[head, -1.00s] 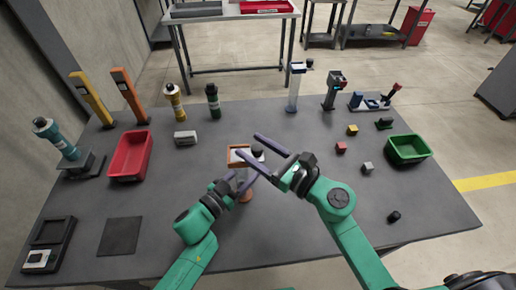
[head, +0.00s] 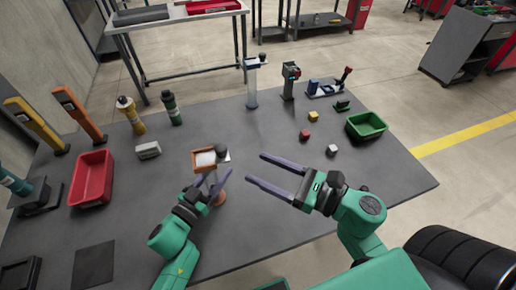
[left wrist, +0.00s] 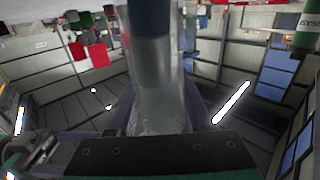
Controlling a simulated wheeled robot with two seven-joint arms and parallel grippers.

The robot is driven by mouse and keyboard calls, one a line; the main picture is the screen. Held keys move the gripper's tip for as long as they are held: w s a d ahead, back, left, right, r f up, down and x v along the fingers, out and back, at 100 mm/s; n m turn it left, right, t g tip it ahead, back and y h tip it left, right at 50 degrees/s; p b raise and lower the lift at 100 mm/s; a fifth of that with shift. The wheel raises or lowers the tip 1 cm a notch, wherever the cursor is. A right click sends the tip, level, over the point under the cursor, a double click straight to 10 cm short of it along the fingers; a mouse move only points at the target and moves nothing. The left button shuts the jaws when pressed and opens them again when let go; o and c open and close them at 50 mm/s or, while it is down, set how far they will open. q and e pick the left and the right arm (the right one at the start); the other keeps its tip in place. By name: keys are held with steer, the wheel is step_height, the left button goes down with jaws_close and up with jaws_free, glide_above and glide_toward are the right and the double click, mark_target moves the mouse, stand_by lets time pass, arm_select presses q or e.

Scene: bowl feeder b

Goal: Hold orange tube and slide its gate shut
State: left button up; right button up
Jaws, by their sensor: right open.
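The orange tube (head: 205,167) stands upright near the table's middle, with an orange box-like top, a clear body and an orange foot (head: 220,199). Its gate (head: 222,154), a pale plate with a dark knob, sticks out at the top's right side. My left gripper (head: 215,181) is around the clear body below the top. In the left wrist view the clear body (left wrist: 158,90) fills the space between the fingers, which look closed on it. My right gripper (head: 256,170) is open and empty, to the right of the gate and apart from it, fingers pointing left.
A red bin (head: 93,178) stands at left and a green bin (head: 366,126) at right. Small cubes lie near the green bin, including a red cube (head: 304,134). Other tubes and fixtures line the back edge.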

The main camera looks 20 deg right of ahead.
arm_select(q)
steer(key=o, duration=0.5)
steer(key=p+v, duration=0.3)
steer(key=v, duration=1.7)
steer(key=shift+s, duration=0.1)
